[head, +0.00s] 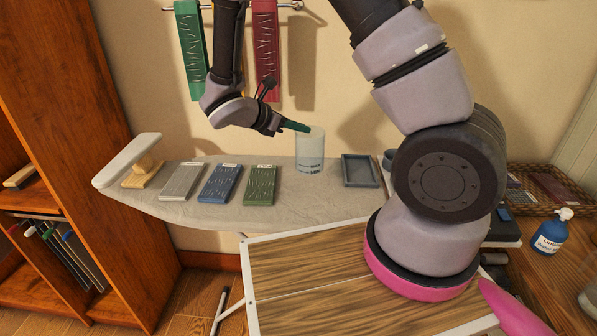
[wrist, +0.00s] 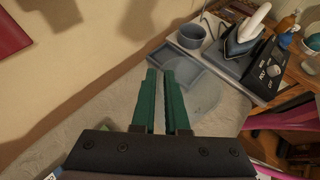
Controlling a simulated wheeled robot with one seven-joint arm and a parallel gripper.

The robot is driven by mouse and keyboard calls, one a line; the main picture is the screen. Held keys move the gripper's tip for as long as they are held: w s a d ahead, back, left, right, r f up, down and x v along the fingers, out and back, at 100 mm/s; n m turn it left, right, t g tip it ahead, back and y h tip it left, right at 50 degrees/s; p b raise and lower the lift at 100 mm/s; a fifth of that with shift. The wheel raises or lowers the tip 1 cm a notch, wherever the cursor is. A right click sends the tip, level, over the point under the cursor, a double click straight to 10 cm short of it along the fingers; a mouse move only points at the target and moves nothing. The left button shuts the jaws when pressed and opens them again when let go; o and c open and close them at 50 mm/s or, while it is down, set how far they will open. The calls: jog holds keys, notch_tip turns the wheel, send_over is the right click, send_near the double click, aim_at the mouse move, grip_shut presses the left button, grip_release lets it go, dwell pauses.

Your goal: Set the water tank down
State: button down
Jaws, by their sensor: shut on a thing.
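The water tank (head: 310,152) is a pale, translucent cylinder with dark lettering. It is upright at the back of the ironing board (head: 325,211), right of the green cloth. My gripper (head: 303,127) reaches it from the left, and its green fingers are shut on the tank's upper rim. In the wrist view, the clear round tank (wrist: 203,92) shows beside and beyond my fingers (wrist: 160,75). Its base looks at or very close to the board's surface; I cannot tell whether it touches.
A shallow blue-grey tray (head: 361,170) lies right of the tank. Grey (head: 182,181), blue (head: 220,184) and green (head: 261,185) cloths lie left. An iron (wrist: 240,38) and a bowl (wrist: 192,36) stand farther right. The board's front strip is clear.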

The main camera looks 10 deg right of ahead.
aim_at(300, 151)
notch_tip(300, 151, down, 7)
jog(key=shift+f, duration=0.3)
jog(key=c, duration=0.9)
grip_release()
